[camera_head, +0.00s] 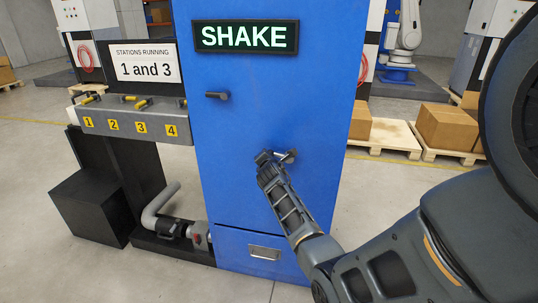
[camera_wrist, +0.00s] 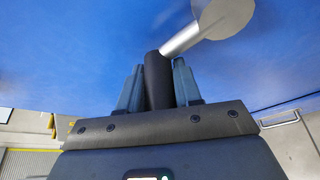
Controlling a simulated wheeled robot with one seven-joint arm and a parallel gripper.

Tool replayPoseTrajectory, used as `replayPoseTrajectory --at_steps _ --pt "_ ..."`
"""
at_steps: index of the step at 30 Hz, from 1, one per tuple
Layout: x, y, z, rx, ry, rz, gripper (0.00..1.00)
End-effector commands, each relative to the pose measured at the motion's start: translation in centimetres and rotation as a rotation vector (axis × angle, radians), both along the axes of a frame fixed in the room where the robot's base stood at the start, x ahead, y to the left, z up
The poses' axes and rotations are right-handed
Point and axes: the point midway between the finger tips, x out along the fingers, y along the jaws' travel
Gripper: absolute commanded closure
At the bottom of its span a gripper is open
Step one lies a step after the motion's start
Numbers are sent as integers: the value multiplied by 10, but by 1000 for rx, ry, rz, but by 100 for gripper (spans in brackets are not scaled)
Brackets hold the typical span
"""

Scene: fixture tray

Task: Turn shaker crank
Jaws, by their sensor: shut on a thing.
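The blue shaker cabinet (camera_head: 268,110) stands in the middle of the head view under a lit SHAKE sign (camera_head: 246,37). The shaker crank (camera_head: 288,155) is on its front; in the wrist view its silver arm (camera_wrist: 190,37) runs up right to a round pale hub (camera_wrist: 225,15), and its dark handle (camera_wrist: 155,75) points down. My gripper (camera_head: 264,158) reaches up from the lower right to the crank. In the wrist view my gripper's fingers (camera_wrist: 157,88) are shut on the dark handle, one on each side. In the head view my gripper hides the handle.
A second dark handle (camera_head: 217,95) sits higher on the cabinet front. At left, a grey panel (camera_head: 150,130) has yellow levers and labels 1 to 4, below a sign (camera_head: 147,66) reading "STATIONS RUNNING 1 and 3". A pipe (camera_head: 160,205) stands low beside the cabinet. Boxes (camera_head: 450,127) are at back right.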

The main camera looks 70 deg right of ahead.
Motion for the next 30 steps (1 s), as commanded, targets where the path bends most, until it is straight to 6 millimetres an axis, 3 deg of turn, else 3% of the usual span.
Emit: replayPoseTrajectory --at_steps 15,16,22,30 --pt "4 1 0 -5 17 7 100" --pt "4 1 0 -5 17 7 64" --pt "2 1 0 -4 18 4 45" --pt "0 2 -1 -2 18 2 45"
